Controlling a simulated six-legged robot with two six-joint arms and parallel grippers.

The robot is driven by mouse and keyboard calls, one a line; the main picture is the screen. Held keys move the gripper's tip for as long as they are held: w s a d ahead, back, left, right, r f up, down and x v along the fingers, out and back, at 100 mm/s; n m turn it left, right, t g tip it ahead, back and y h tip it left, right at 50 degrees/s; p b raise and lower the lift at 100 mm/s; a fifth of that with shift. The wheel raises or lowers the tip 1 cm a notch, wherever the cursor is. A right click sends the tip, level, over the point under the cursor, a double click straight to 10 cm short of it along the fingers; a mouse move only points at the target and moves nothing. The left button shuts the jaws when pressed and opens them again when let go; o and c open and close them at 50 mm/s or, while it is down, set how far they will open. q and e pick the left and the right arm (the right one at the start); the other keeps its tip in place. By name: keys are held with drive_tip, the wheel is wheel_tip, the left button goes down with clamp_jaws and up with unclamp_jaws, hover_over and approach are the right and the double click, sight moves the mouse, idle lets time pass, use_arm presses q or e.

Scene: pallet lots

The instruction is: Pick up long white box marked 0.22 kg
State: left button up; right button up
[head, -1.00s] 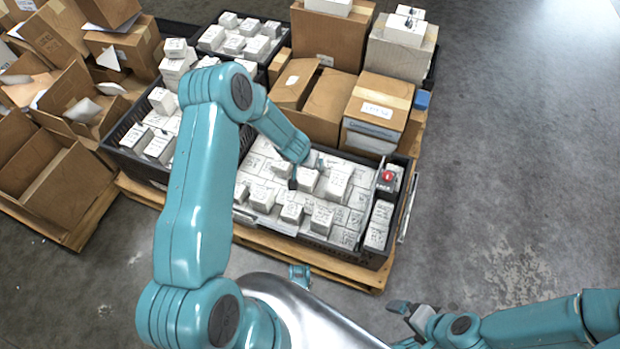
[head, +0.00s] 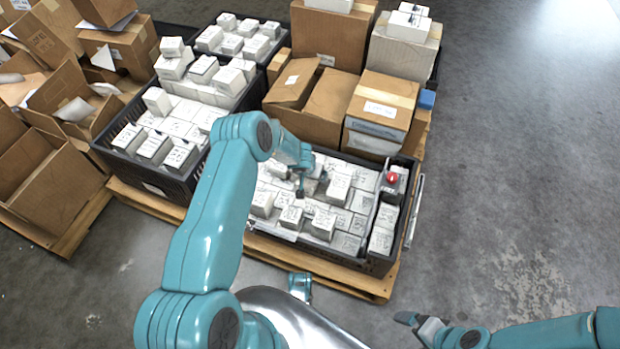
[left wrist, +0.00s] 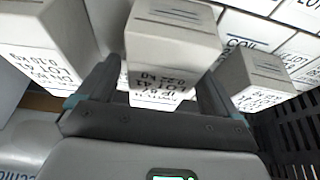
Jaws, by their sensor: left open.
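My left gripper (head: 301,186) reaches down into the black crate of white boxes (head: 372,262) in the head view. In the left wrist view its two dark fingers (left wrist: 152,92) are open, one on each side of a white box (left wrist: 172,42). That box's upside-down print seems to read 0.22 kg. I cannot tell whether the fingers touch it. In the head view this box is largely hidden by the gripper. My right gripper (head: 424,325) hangs over the floor at the lower right, away from the crate; its fingers are too small to judge.
A white box marked 0.10 kg (left wrist: 40,50) stands left of the fingers, another white box (left wrist: 255,75) close on the right. Brown cartons (head: 325,105) stand behind the crate. A red-topped item (head: 392,180) sits at its right end. The floor at right is clear.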

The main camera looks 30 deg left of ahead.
use_arm(q)
drive_tip(key=shift+f, duration=0.25)
idle(0.5)
drive_tip(key=c, duration=1)
drive_tip(key=shift+c, duration=1)
drive_tip(key=shift+r, duration=0.15)
